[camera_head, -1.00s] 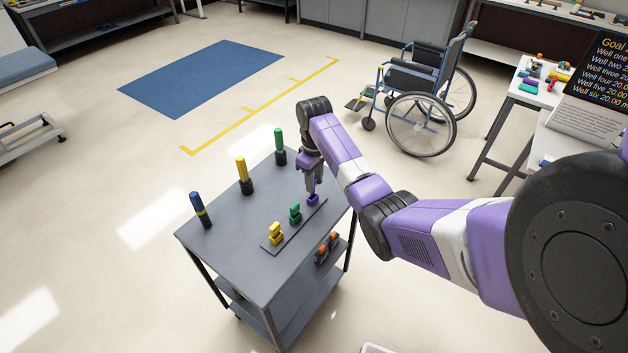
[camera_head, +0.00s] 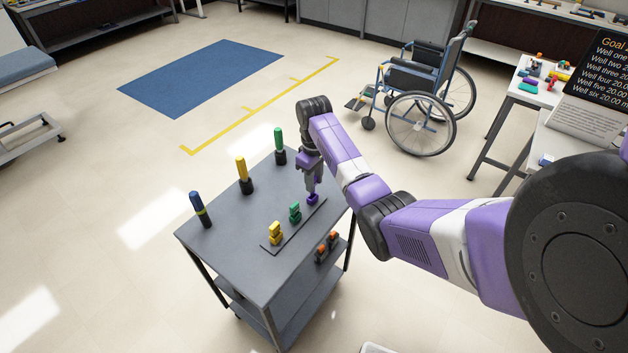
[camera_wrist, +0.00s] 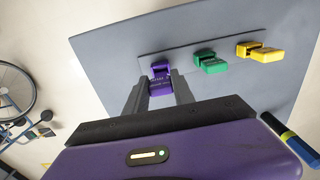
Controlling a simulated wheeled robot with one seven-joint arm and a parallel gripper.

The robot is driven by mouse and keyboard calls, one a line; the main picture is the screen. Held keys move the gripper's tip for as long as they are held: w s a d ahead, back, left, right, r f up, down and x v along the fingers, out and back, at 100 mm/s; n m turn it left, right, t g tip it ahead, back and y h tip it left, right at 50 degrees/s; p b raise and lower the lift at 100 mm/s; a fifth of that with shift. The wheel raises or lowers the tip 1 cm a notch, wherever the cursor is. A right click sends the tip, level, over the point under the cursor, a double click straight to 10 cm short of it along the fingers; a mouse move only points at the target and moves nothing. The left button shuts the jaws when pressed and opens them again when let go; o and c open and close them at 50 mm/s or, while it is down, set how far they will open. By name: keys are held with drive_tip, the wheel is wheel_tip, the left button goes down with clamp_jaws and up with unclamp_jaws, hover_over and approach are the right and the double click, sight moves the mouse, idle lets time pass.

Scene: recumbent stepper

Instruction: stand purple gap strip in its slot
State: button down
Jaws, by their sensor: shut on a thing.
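My gripper (camera_wrist: 162,92) is shut on the purple gap strip (camera_wrist: 162,88), which shows between its fingers in the wrist view. The strip is at the purple holder (camera_wrist: 160,68) on the grey base plate (camera_wrist: 188,55). I cannot tell whether the strip is fully seated in its slot, as the fingers cover its sides. In the head view my gripper (camera_head: 313,192) points down at the far right end of the plate, with purple (camera_head: 313,199) at its tips. The green piece (camera_head: 295,212) and yellow piece (camera_head: 275,233) stand in line along the same plate.
The plate lies on a grey cart top (camera_head: 225,250). Blue (camera_head: 200,210), yellow (camera_head: 243,175) and green (camera_head: 280,146) upright sticks in black bases stand along its left side. Orange-and-black items (camera_head: 327,247) sit by the right edge. A wheelchair (camera_head: 425,95) stands behind on the floor.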

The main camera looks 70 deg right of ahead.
drive_tip(key=shift+f+b, duration=0.65)
drive_tip(key=shift+f, duration=1)
idle(0.9)
idle(0.6)
drive_tip(key=c, duration=1)
unclamp_jaws()
drive_tip(key=shift+r+p, duration=0.85)
drive_tip(key=shift+r, duration=2.15)
drive_tip(key=shift+r, duration=0.1)
